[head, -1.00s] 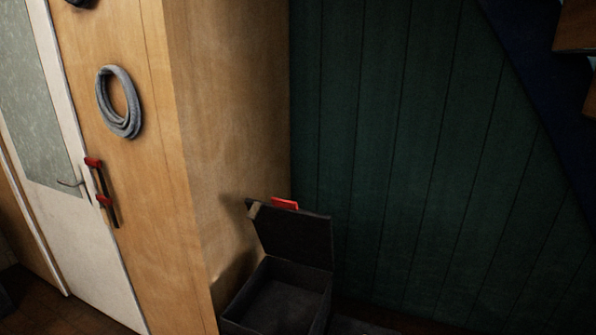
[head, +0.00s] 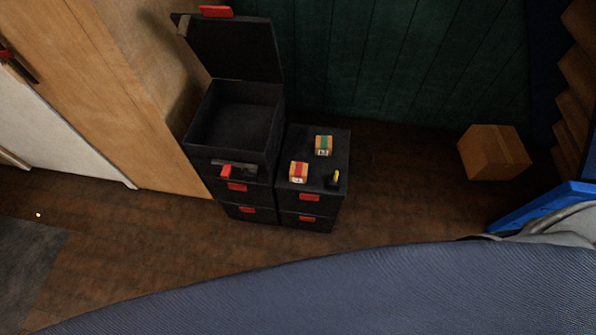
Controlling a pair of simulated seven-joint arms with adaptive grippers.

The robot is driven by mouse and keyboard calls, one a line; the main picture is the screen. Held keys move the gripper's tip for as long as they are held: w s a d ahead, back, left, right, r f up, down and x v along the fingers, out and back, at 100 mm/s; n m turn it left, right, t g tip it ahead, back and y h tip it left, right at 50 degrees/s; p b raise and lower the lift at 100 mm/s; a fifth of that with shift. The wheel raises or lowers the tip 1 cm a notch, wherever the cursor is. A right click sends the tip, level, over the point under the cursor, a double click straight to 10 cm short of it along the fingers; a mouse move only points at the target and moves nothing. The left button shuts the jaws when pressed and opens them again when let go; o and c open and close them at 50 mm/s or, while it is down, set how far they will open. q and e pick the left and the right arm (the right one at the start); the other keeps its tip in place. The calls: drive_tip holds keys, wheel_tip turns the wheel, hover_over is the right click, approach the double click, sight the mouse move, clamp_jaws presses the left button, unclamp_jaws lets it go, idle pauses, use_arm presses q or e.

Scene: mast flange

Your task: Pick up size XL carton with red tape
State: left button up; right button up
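A small carton with red tape (head: 299,172) sits on the top of a low black cabinet (head: 340,146). It has a white label on its front face, too small to read, so I cannot confirm its size marking. A similar small carton with green tape (head: 324,145) sits just behind it and to the right, apart from it. Neither of my grippers is in view.
Beside them on the cabinet is a small black and yellow item (head: 334,179). A taller black case (head: 232,150) with its lid open stands to the left. A larger plain cardboard box (head: 494,152) lies on the wooden floor at right.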

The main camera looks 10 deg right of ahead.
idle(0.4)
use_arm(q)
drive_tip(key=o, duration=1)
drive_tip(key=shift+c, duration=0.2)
